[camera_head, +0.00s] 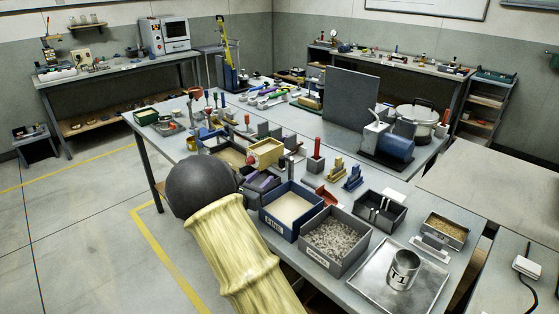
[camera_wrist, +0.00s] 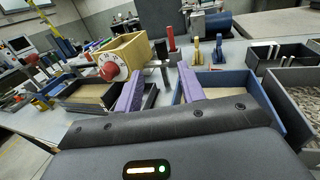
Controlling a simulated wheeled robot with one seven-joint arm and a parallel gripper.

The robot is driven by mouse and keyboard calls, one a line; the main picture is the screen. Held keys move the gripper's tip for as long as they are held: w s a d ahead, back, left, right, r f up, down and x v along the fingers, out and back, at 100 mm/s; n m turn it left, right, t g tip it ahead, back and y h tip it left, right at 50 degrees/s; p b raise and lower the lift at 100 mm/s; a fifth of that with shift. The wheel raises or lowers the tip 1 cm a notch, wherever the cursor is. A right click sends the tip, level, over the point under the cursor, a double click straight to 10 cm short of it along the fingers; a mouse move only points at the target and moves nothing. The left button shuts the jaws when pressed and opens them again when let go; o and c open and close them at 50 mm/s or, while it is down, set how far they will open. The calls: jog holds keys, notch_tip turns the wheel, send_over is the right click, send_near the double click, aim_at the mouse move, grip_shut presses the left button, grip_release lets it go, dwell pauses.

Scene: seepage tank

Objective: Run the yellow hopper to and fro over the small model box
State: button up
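The yellow hopper (camera_head: 266,152) stands over or beside the small model box in the head view. It also shows in the wrist view (camera_wrist: 128,46), with a round red-and-white knob on its near face and a metal rod to its right. The small model box (camera_wrist: 68,102) is dark-walled with tan sand inside, below the hopper; my left finger hides part of it.
A blue sand bin (camera_head: 268,222) and a grey gravel bin (camera_head: 335,262) stand right of my gripper. A metal tray (camera_head: 425,285) holds a can marked T-1. Red-handled, yellow and blue tools stand behind the bins. The bench is crowded, with small bare patches.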

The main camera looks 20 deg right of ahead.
aim_at(280, 162)
jog(key=p+x, duration=0.1)
jog(key=x, duration=1.1)
jog(key=shift+w+d+p, duration=0.1)
jog(key=shift+d+p, duration=0.25)
jog(key=shift+d, duration=0.1)
grip_shut()
